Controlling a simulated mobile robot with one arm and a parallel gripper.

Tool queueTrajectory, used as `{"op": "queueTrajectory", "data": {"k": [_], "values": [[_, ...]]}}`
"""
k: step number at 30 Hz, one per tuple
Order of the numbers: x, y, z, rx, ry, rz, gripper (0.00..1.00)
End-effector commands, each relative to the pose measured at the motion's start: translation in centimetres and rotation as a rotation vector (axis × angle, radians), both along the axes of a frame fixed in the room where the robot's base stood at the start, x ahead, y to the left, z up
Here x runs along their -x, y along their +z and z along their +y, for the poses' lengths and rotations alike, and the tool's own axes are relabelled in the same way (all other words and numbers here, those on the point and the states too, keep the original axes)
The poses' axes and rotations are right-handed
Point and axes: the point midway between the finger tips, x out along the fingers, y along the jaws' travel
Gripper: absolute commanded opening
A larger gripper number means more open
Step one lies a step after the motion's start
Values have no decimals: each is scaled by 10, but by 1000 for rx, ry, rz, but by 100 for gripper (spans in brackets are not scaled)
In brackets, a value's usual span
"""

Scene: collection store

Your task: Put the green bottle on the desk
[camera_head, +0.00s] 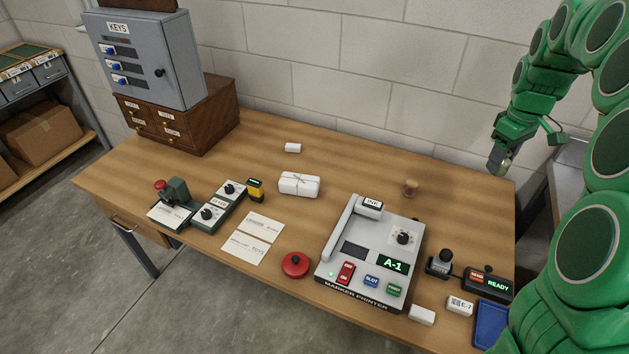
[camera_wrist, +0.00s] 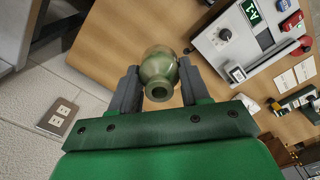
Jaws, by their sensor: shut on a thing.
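My gripper (camera_wrist: 158,92) is shut on the green bottle (camera_wrist: 158,70), with its open mouth toward the wrist camera and a finger on each side. In the head view the gripper (camera_head: 497,160) is at the right, near the desk's back right edge, with the bottle (camera_head: 505,168) at its tip, small and partly hidden. The bottle seems to be above the desk's surface. The wooden desk (camera_head: 330,160) fills the middle of the head view. The desk also shows under the bottle in the wrist view (camera_wrist: 110,45).
A marker printer (camera_head: 372,250) stands on the right half of the desk. A joystick (camera_head: 443,262), a READY box (camera_head: 489,281) and a blue tray (camera_head: 491,325) are at the right. The desk's back right is mostly clear.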

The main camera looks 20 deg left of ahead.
Motion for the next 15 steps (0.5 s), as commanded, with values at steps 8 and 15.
{"op": "queueTrajectory", "data": {"k": [8,15], "values": [[2,-63,0,0,-1,9,12],[2,-126,-1,0,-2,5,12]]}}
